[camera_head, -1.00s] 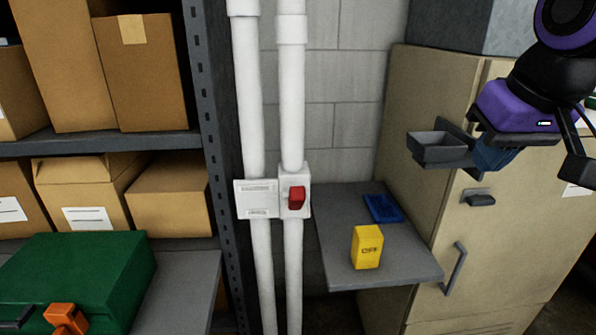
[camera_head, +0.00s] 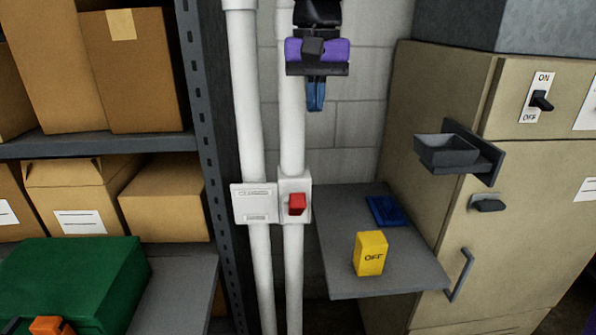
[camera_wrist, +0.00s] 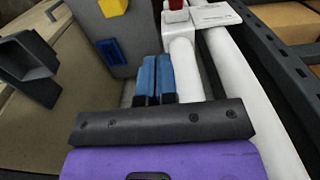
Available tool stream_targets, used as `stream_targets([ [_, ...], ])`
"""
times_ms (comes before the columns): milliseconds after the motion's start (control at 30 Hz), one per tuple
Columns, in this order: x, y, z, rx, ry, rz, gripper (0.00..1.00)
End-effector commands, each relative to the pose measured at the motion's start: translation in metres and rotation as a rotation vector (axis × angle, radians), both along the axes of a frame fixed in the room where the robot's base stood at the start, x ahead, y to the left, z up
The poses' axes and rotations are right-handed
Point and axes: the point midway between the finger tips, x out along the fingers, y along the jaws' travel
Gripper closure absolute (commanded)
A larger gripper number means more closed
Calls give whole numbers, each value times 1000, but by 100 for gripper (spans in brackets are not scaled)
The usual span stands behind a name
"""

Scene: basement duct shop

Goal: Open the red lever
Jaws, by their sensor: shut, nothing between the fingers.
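The red lever (camera_head: 297,204) is a small red block on a white box on the right-hand white pipe. It also shows at the top edge of the wrist view (camera_wrist: 177,4), partly cut off. My gripper (camera_head: 315,108), with blue fingers and a purple body, hangs above and slightly right of the lever, in front of the pipe and block wall. In the wrist view the blue fingers (camera_wrist: 154,82) are together, with nothing between them. The gripper is apart from the lever.
A white plate (camera_head: 254,203) sits left of the lever. A beige cabinet (camera_head: 450,90) stands right, with a protruding grey bin (camera_head: 447,150). Shelving with boxes is left.

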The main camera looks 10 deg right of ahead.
Motion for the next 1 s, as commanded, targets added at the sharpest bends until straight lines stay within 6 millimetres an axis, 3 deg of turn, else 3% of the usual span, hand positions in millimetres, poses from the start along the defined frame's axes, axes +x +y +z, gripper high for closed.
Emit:
stream_targets([
  [200,11,22,-5,-4,36,-3,100],
  [667,12,25,-7,-5,41,-4,100],
  [833,11,25,-22,-6,43,-4,100],
  [1000,9,25,-52,-6,44,-3,100],
])
